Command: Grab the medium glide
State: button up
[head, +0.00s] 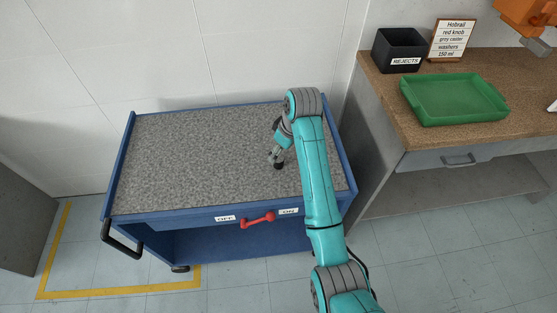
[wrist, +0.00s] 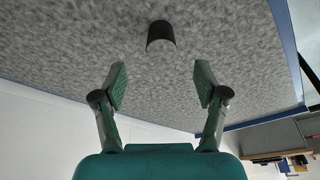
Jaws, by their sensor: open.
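A small black cylindrical glide (head: 279,166) stands on the grey speckled top of the blue cart (head: 150,185). In the wrist view the glide (wrist: 160,37) is centred beyond my two fingertips, with bare cart top around it. My gripper (wrist: 160,82) is open and empty, its fingers spread to either side of the glide's line. In the head view my gripper (head: 275,157) is right by the glide, which is partly covered by the fingers. No second glide shows for comparing sizes.
The rest of the cart top is clear. A red handle (head: 258,220) sits on the cart's front between two labels. To the right, a bench holds a black REJECTS bin (head: 399,50), a sign (head: 452,40) and a green tray (head: 455,99). A wall stands behind the cart.

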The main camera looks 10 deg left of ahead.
aim_at(279, 158)
jog(key=shift+x, duration=2.65)
jog(key=shift+s+d, duration=0.15)
jog(key=shift+c, duration=0.3)
jog(key=c, duration=1)
